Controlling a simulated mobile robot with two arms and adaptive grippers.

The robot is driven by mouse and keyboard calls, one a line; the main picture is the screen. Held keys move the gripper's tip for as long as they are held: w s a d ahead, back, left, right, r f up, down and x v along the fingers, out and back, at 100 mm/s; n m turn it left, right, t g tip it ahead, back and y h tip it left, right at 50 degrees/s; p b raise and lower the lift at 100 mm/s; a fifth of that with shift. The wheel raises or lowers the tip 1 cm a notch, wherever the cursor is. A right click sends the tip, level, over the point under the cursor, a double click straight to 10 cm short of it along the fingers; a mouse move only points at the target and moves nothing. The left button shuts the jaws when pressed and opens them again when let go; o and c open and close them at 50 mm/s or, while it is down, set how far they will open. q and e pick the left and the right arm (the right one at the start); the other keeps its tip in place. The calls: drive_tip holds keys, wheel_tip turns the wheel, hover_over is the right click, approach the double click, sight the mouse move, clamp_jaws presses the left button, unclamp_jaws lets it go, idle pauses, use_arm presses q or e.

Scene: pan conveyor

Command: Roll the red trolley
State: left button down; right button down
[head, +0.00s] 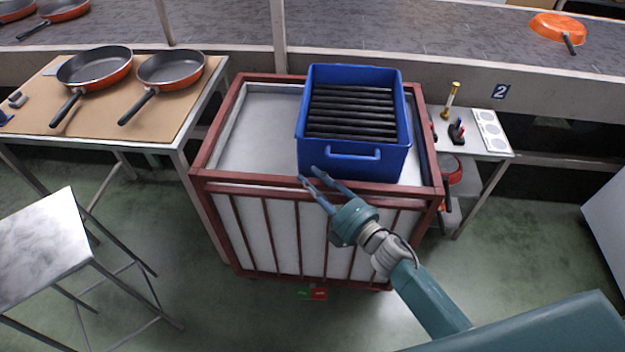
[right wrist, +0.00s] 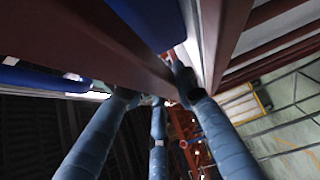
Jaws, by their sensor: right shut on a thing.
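The red trolley (head: 255,190) stands in the middle of the head view. It has a red frame, pale panels with red bars and a pale top. A blue crate (head: 385,164) with several dark bars inside sits on its top, toward the right. My right gripper (head: 309,174) is at the front top rail, just below the crate's front. In the right wrist view its fingers (right wrist: 157,92) are closed around the red rail (right wrist: 85,45). The fingertips' contact is partly hidden. My left gripper is not in view.
A table (head: 185,120) with two orange pans stands left, and a metal stool (head: 45,245) front left. A small side table (head: 487,152) is close to the trolley's right. The conveyor (head: 225,30) runs behind. Green floor (head: 520,220) is open at the right.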

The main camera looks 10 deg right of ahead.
drive_tip(key=c, duration=1.5)
unclamp_jaws()
drive_tip(key=shift+w+d+r, duration=0.1)
drive_tip(key=shift+w+d, duration=0.1)
drive_tip(key=shift+o, duration=0.8)
drive_tip(key=shift+s, duration=0.25)
drive_tip(key=v, duration=1.1)
drive_tip(key=shift+s+d, duration=0.15)
drive_tip(key=shift+d, duration=0.05)
